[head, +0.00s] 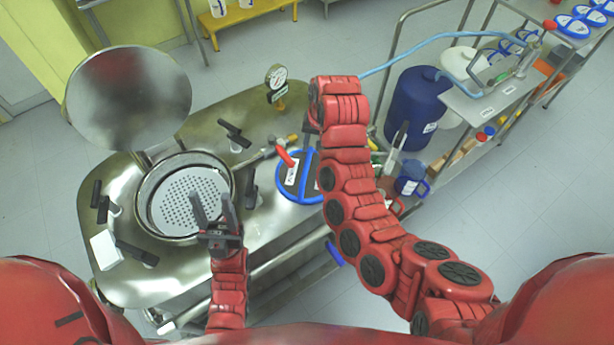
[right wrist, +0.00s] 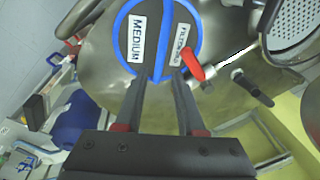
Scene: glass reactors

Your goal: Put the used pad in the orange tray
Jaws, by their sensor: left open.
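A pale round perforated disc (head: 180,203) lies inside the open round vessel (head: 146,222) at the left of the head view; I cannot tell whether it is the used pad or a plate. Its edge also shows in the right wrist view (right wrist: 292,22). My left gripper (head: 212,200) is open and empty, its fingers over the disc's right edge; contact is unclear. My right gripper (right wrist: 158,90) is open, its fingers in front of the blue-rimmed lid labelled MEDIUM (right wrist: 155,35). An orange object (head: 549,72) on the cart at the right may be the orange tray; it is partly hidden.
The vessel's round metal lid (head: 128,95) stands open. Black clamps and a white block (head: 106,250) sit around the opening. A pressure gauge (head: 276,77) rises behind.

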